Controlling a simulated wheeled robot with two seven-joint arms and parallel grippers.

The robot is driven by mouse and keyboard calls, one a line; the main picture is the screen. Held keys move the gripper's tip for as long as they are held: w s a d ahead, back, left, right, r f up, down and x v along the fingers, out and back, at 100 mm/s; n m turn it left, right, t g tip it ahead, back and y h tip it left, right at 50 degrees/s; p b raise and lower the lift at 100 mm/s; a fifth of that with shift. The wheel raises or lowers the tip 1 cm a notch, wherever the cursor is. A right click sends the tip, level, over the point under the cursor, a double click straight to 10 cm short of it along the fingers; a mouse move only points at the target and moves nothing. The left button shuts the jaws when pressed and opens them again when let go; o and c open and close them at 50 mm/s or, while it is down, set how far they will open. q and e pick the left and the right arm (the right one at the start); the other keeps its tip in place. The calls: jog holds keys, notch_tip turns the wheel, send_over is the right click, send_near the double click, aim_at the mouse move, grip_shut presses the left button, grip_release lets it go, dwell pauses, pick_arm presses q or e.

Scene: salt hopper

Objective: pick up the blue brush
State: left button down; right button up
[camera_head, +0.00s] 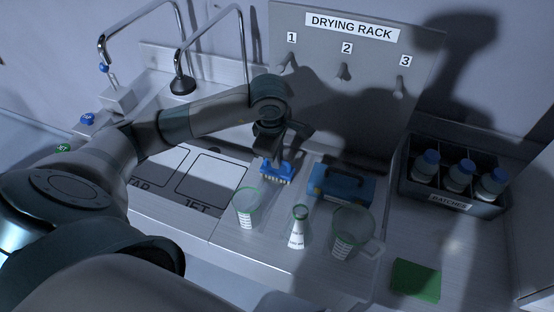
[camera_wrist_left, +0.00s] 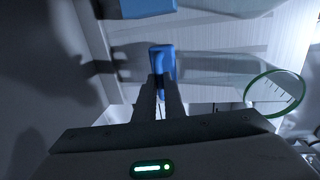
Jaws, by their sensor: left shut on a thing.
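The blue brush (camera_head: 278,171) has a blue back and pale bristles pointing down. In the head view it is under my left gripper (camera_head: 281,152), between the marked mat and the blue box. In the left wrist view my left gripper (camera_wrist_left: 160,92) is shut on the blue brush (camera_wrist_left: 161,58), with a finger on each side of its blue part. I cannot tell whether the bristles touch the counter. My right gripper is not in view.
A green-rimmed beaker (camera_head: 246,208), a flask (camera_head: 298,228) and a jug (camera_head: 348,234) stand in front. A blue box (camera_head: 341,184) is right of the brush. The drying rack (camera_head: 320,75) rises behind; a bottle crate (camera_head: 483,203) and green pad (camera_head: 416,279) are at right.

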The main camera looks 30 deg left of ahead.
pick_arm(q)
notch_tip(320, 180, up, 10)
jog(key=p, duration=0.4)
dwell(0.7)
